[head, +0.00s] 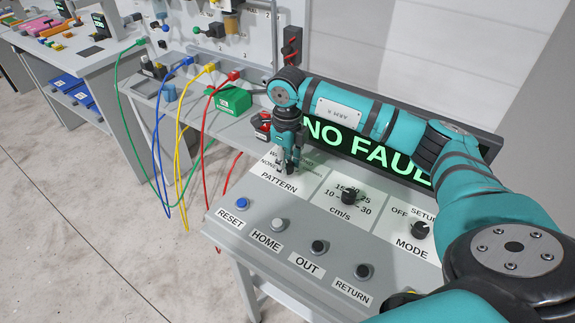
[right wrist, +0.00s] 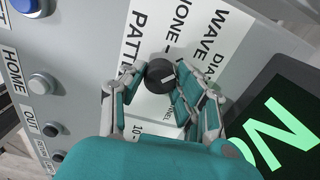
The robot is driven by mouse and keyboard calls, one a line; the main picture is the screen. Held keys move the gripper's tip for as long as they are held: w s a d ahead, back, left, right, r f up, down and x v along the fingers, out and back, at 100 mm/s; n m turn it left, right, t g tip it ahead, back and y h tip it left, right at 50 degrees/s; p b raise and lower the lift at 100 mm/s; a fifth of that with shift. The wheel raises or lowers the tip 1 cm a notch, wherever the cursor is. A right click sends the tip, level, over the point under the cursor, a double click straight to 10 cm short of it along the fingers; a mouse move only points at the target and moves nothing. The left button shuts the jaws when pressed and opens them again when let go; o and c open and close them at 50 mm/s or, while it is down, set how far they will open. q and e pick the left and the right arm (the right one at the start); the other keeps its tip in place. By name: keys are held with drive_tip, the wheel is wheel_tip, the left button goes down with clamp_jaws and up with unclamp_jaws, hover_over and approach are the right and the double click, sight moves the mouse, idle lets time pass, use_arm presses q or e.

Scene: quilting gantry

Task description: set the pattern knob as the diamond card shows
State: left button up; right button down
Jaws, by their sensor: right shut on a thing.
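The pattern knob (right wrist: 159,75) is a round dark knob with a pale pointer mark on the control panel. My right gripper (right wrist: 163,82) comes down over it with fingers on both sides, shut on it. In the head view the same gripper (head: 287,165) stands above the PATTERN label and hides most of the knob. Labels around it include WAVE, NONE and one starting DIA, partly cut off or covered. I cannot tell for certain which label the mark points at. I cannot make out a diamond card. My left gripper is out of view.
Beside it are the cm/s knob (head: 349,196) and the mode knob (head: 419,230). Reset (head: 242,203), home (head: 278,224), out (head: 318,246) and return (head: 362,271) buttons line the front. A display (head: 340,142) reading NO FAUL stands behind my arm. Coloured cables hang at left.

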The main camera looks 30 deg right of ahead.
drive_tip(key=m+b, duration=0.1)
drive_tip(key=m, duration=0.3)
drive_tip(key=shift+m, duration=0.3)
drive_tip(key=shift+m+b, duration=0.3)
drive_tip(key=shift+m, duration=2)
drive_tip(key=shift+r, duration=0.1)
drive_tip(key=c, duration=0.9)
unclamp_jaws()
drive_tip(key=shift+c, duration=0.2)
wheel_tip(320, 180, up, 12)
